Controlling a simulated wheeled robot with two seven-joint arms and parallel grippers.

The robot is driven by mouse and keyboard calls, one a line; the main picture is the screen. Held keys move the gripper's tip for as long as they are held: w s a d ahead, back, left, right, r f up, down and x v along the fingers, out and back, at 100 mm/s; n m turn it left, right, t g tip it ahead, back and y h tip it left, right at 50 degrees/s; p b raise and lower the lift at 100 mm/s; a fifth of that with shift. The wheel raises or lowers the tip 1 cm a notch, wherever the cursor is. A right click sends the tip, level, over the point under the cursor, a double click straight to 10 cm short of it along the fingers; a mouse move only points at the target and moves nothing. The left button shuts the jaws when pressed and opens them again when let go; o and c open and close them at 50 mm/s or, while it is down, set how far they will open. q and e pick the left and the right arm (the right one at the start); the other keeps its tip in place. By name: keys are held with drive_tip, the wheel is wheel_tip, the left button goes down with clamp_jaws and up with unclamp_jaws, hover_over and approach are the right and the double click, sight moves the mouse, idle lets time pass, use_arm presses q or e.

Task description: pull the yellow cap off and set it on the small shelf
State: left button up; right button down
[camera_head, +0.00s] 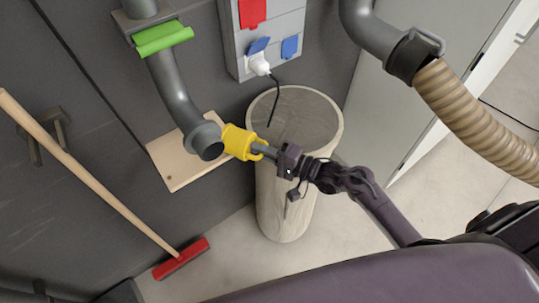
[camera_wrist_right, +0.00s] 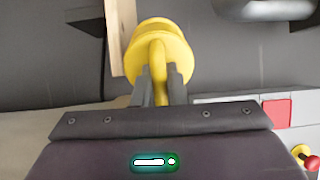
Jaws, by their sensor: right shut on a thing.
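The yellow cap (camera_head: 238,142) has a ring-like handle. My right gripper (camera_head: 264,151) is shut on that handle, and the fingers also show around it in the right wrist view (camera_wrist_right: 161,88). The cap (camera_wrist_right: 150,42) is held just right of the grey pipe's lower end (camera_head: 207,140). The pipe's dark mouth shows uncovered, and the cap looks apart from it. A light wooden board, which looks like the small shelf (camera_head: 176,172), lies below and behind the pipe end, bare where it shows. My left gripper is not in view.
A wooden drum (camera_head: 284,205) with a grey top stands just below the right gripper. A socket panel (camera_head: 270,28) with a plugged black cable is above. A red broom (camera_head: 181,259) leans at the left. A ribbed hose (camera_head: 480,115) hangs at the right.

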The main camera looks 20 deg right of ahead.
drive_tip(key=x, duration=0.3)
drive_tip(key=shift+w+a+f+b, duration=0.1)
drive_tip(key=shift+w+a+b, duration=0.1)
drive_tip(key=shift+b, duration=0.15)
drive_tip(key=shift+f+b+x, duration=0.15)
drive_tip(key=shift+b+x, duration=0.35)
drive_tip(key=shift+x, duration=1.4)
drive_tip(key=shift+f+b+x, duration=0.15)
drive_tip(key=shift+b+x, duration=0.3)
drive_tip(key=shift+x, duration=1.45)
drive_tip(key=shift+f, duration=0.35)
drive_tip(key=c, duration=1.4)
unclamp_jaws()
drive_tip(key=shift+o, duration=0.4)
drive_tip(key=shift+o, duration=0.8)
